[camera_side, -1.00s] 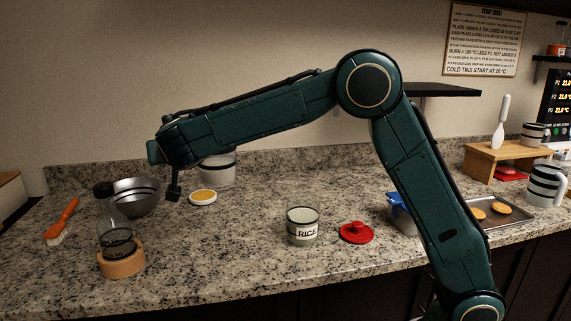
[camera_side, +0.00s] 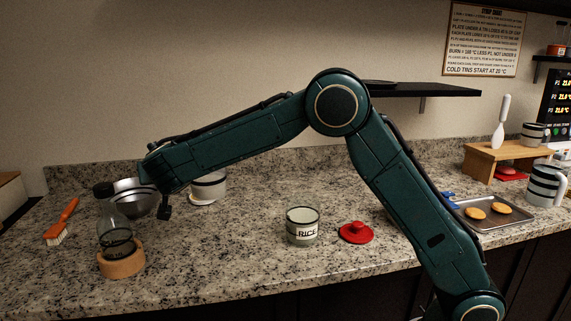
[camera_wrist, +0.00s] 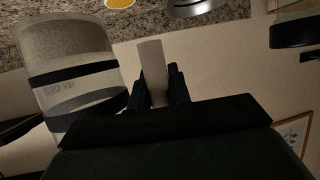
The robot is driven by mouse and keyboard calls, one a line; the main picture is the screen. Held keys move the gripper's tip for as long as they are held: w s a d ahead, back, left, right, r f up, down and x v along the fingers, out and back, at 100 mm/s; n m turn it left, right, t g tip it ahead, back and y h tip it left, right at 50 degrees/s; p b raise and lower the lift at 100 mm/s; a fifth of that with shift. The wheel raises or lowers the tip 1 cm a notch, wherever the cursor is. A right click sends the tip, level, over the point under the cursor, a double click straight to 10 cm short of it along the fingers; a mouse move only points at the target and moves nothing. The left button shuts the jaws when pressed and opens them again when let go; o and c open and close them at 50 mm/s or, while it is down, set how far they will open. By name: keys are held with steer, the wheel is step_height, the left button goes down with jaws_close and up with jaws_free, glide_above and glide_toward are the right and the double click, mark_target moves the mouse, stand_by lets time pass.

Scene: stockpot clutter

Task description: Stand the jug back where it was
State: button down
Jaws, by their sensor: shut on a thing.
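The jug (camera_side: 208,186), pale with dark bands, is behind the end of my arm in the side view. In the wrist view the jug (camera_wrist: 75,75) fills the left side, with faint lettering on it. My gripper (camera_wrist: 157,88) is shut on its pale handle (camera_wrist: 151,60). The jug looks roughly upright, in front of the yellow-topped round dish (camera_wrist: 120,2), which it mostly hides in the side view. I cannot tell whether its base touches the counter. In the side view my fingers are hidden behind the arm.
A steel bowl (camera_side: 135,190) and a glass bottle (camera_side: 115,225) in a wooden ring (camera_side: 122,262) stand left, with a brush (camera_side: 63,223). The rice tin (camera_side: 302,227) and red lid (camera_side: 356,232) are mid-counter. A similar banded jug (camera_side: 546,185) stands right by a tray (camera_side: 508,222).

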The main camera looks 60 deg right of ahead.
step_height(320, 180, down, 11)
steer(key=shift+r, duration=0.2)
steer(key=shift+f, duration=0.1)
steer(key=shift+f, duration=2.1)
steer(key=c, duration=1.3)
jaws_free()
steer(key=shift+f, duration=0.1)
steer(key=shift+s+a+r, duration=0.3)
steer(key=shift+s+r, duration=0.1)
steer(key=shift+s, duration=0.05)
steer(key=v, duration=1.1)
